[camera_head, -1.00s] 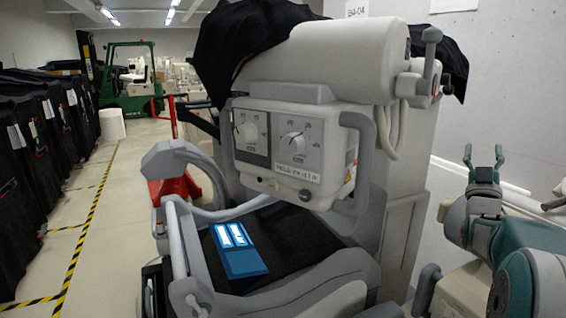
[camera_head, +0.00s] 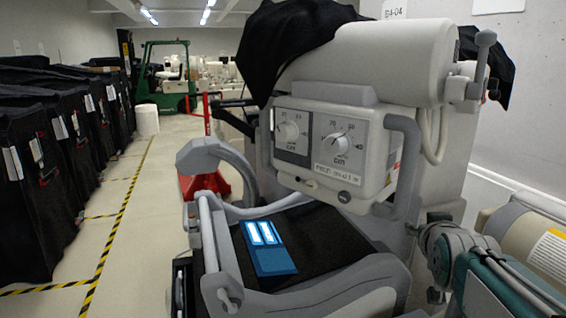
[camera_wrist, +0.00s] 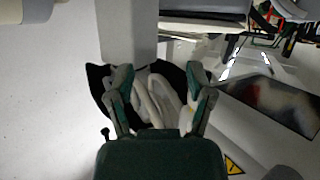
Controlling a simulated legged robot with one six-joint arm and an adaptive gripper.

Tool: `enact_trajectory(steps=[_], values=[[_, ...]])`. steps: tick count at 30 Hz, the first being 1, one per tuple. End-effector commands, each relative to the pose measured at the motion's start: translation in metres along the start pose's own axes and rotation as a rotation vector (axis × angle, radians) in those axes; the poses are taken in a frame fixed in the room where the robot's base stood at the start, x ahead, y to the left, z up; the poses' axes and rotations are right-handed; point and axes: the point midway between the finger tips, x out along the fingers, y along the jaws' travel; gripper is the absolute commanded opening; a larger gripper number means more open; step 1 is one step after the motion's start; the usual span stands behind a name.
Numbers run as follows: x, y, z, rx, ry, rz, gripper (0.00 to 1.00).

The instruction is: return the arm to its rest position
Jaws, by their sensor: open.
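My gripper (camera_wrist: 158,78) is open in the wrist view, with its two green-grey fingers spread apart and nothing held between them. Beyond the fingers, a black cover and pale curved parts show, with no contact visible. In the head view my grey and green arm (camera_head: 492,272) is low at the right edge, beside the grey machine. The state of the fingers is too unclear to read there.
A grey machine (camera_head: 345,150) with dials stands close in front, partly under a black cover (camera_head: 285,50). A blue-and-white panel (camera_head: 268,247) lies on its black top. Black-covered carts (camera_head: 40,170) line the left. A taped aisle (camera_head: 110,225) is open, with a green forklift (camera_head: 167,75) behind.

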Motion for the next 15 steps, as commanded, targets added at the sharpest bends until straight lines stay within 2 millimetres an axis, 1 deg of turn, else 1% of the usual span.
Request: enact_trajectory(steps=[1, 2, 3, 5, 6, 8, 9, 12, 15], values=[[-0.018, -0.015, 0.016, -0.001, -0.065, -0.034, 0.68], [-0.027, -0.022, 0.027, -0.002, -0.108, -0.050, 0.68], [-0.040, -0.031, 0.043, -0.004, -0.167, -0.073, 0.68], [-0.060, -0.044, 0.066, -0.009, -0.254, -0.106, 0.68], [-0.074, -0.051, 0.082, -0.014, -0.312, -0.127, 0.68], [-0.096, -0.060, 0.105, -0.025, -0.399, -0.156, 0.68], [-0.110, -0.065, 0.121, -0.032, -0.457, -0.174, 0.68], [-0.142, -0.074, 0.156, -0.054, -0.581, -0.209, 0.68], [-0.164, -0.078, 0.179, -0.071, -0.666, -0.230, 0.68]])
